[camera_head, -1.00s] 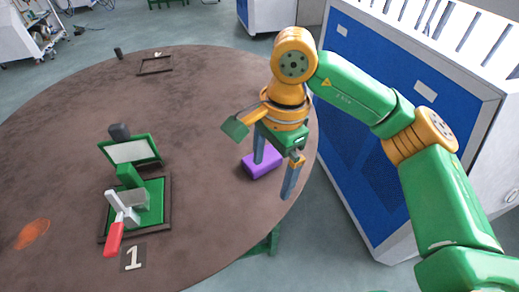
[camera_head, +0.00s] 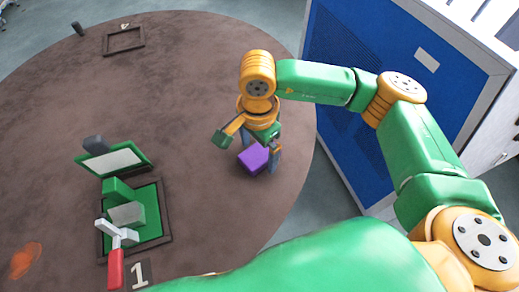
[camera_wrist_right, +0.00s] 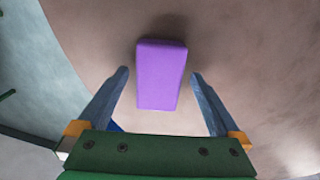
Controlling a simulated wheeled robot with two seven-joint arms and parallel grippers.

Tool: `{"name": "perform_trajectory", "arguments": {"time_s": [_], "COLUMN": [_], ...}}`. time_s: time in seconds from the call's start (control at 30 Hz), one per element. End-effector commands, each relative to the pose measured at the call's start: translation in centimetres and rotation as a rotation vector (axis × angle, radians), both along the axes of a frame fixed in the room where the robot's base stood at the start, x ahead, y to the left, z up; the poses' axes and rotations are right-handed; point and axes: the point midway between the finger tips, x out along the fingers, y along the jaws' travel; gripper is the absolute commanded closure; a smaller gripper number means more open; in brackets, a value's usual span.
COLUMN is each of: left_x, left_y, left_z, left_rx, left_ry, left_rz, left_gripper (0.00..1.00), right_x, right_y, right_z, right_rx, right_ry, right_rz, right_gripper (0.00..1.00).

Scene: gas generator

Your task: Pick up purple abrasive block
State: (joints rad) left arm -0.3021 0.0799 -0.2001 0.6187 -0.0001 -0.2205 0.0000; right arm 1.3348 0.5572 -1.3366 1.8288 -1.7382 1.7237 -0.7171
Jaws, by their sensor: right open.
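The purple abrasive block (camera_head: 253,158) lies on the brown round table near its right edge. In the right wrist view the purple block (camera_wrist_right: 161,74) shows between and slightly beyond the two fingertips, with a gap on each side. My right gripper (camera_head: 262,165) is open at the block, fingers pointing down at the table; in the right wrist view its fingers (camera_wrist_right: 159,76) are spread and hold nothing. Whether the fingers reach down to the block's height is hard to tell. My left gripper is not in view.
A green fixture with a red-handled clamp (camera_head: 117,262) stands in a dark frame at left, by a card marked 1 (camera_head: 139,274). An empty dark frame (camera_head: 124,40) lies at the back. A blue cabinet (camera_head: 350,110) stands beyond the table's right edge. The middle of the table (camera_head: 180,100) is clear.

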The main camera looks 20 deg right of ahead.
Motion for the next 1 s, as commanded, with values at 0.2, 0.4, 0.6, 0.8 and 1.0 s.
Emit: {"name": "perform_trajectory", "arguments": {"time_s": [0.2,0.4,0.6,0.8,1.0], "left_x": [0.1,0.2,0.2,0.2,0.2], "left_y": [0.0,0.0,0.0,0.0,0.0], "left_z": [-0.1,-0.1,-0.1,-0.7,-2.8], "left_rx": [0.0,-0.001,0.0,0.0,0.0], "left_ry": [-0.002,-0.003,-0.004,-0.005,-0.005], "left_rz": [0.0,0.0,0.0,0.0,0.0], "left_gripper": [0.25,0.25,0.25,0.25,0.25], "right_x": [0.0,0.0,0.0,0.2,-1.9], "right_y": [0.0,0.0,0.0,0.1,3.1], "right_z": [0.0,0.0,0.1,2.0,6.9], "right_rx": [0.0,0.0,0.0,0.001,0.001], "right_ry": [0.0,0.0,-0.001,-0.005,-0.009], "right_rz": [0.0,0.0,0.0,-0.001,0.009], "right_gripper": [0.38,0.88,0.89,0.89,0.89]}}
